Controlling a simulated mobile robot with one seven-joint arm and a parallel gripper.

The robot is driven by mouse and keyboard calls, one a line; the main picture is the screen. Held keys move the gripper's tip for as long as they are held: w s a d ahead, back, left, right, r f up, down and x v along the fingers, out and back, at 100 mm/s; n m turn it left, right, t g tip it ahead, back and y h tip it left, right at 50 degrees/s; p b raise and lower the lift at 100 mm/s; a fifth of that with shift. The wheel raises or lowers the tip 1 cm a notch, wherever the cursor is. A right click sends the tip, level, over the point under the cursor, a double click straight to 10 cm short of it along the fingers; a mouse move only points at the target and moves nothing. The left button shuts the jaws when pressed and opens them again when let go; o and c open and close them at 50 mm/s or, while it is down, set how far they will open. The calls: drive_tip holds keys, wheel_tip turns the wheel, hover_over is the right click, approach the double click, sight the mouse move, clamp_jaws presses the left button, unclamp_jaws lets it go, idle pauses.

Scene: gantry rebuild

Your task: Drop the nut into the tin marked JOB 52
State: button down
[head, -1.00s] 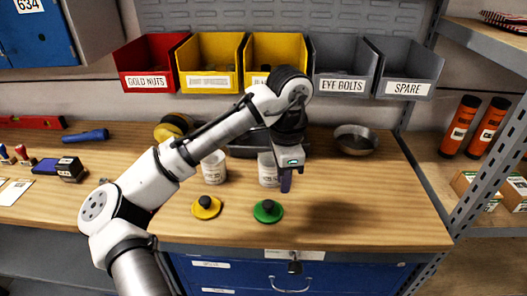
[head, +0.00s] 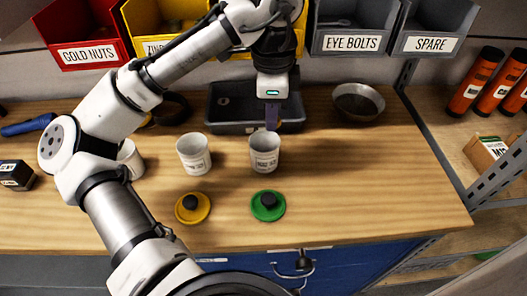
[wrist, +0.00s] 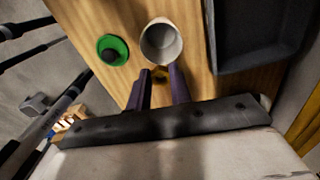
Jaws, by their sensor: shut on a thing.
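My gripper (head: 271,122) points down just above and behind the right white tin (head: 264,158), near the front edge of a dark tray. In the wrist view, my gripper's purple fingers (wrist: 160,82) are close together with a small gold-coloured nut (wrist: 160,73) between their tips. The open, empty-looking tin (wrist: 162,44) is just beyond the tips there. A second white tin (head: 194,160) stands to its left, and a third white tin (head: 131,160) is partly hidden by my arm. The tin labels are too small to read surely.
A green lid (head: 268,206) and a yellow lid (head: 192,208) lie in front of the tins. The dark tray (head: 230,127) sits behind, with a small light ring in it. A metal bowl (head: 358,103) is right of it. Bins hang above; the bench's right front is clear.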

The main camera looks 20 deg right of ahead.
wheel_tip(320, 180, down, 5)
drive_tip(key=b, duration=0.4)
drive_tip(key=shift+w+b, duration=0.1)
drive_tip(key=shift+b, duration=0.3)
drive_tip(key=c, duration=1.2)
unclamp_jaws()
wheel_tip(320, 180, up, 14)
drive_tip(key=shift+f+p, duration=0.1)
drive_tip(key=shift+p, duration=0.3)
